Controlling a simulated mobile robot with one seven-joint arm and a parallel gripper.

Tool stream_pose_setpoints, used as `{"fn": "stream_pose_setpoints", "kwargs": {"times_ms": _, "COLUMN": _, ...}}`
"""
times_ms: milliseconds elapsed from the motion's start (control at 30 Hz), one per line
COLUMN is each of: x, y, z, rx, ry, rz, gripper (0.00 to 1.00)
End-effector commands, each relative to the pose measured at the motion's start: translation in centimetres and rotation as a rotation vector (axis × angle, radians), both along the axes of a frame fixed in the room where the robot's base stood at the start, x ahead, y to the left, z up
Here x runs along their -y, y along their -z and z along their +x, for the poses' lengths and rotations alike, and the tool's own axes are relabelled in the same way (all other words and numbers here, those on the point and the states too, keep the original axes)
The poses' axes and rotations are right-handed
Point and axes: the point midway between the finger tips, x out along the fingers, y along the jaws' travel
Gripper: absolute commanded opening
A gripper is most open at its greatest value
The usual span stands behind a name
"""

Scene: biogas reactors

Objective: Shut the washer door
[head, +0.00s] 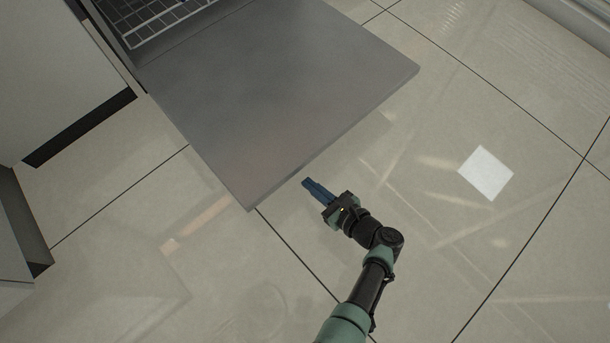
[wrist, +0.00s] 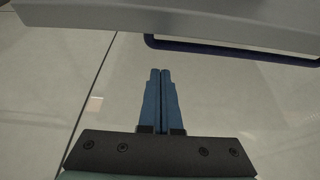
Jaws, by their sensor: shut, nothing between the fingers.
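The washer door (head: 270,95) is a flat grey panel, folded down and open, reaching out over the floor in the head view. The washer's inside with a wire rack (head: 150,25) shows at the top left. My gripper (head: 305,182) is shut and empty, with its blue fingers just off the door's outer edge. In the wrist view the fingers (wrist: 160,72) point toward the door's edge (wrist: 180,22), apart from it in the picture. A dark blue bar, perhaps a handle (wrist: 230,50), shows below that edge.
A white cabinet front (head: 55,75) with a dark base stands left of the door. Another cabinet corner (head: 15,235) is at the far left. The tiled floor (head: 440,250) is clear around my arm, with a bright light patch at the right.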

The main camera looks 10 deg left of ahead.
Motion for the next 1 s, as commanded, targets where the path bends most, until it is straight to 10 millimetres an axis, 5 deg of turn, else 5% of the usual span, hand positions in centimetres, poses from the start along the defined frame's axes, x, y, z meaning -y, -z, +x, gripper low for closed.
{"fn": "stream_pose_setpoints", "kwargs": {"times_ms": 133, "x": -2.5, "y": 1.8, "z": 1.7, "rx": 0.003, "ry": -0.006, "rz": -0.001, "gripper": 0.00}}
{"fn": "stream_pose_setpoints", "kwargs": {"times_ms": 500, "x": -2.2, "y": -2.2, "z": 1.7, "rx": 0.003, "ry": -0.001, "rz": -0.002, "gripper": 0.00}}
{"fn": "stream_pose_setpoints", "kwargs": {"times_ms": 1000, "x": -2.2, "y": -3.0, "z": 1.6, "rx": 0.001, "ry": -0.001, "rz": -0.002, "gripper": 0.00}}
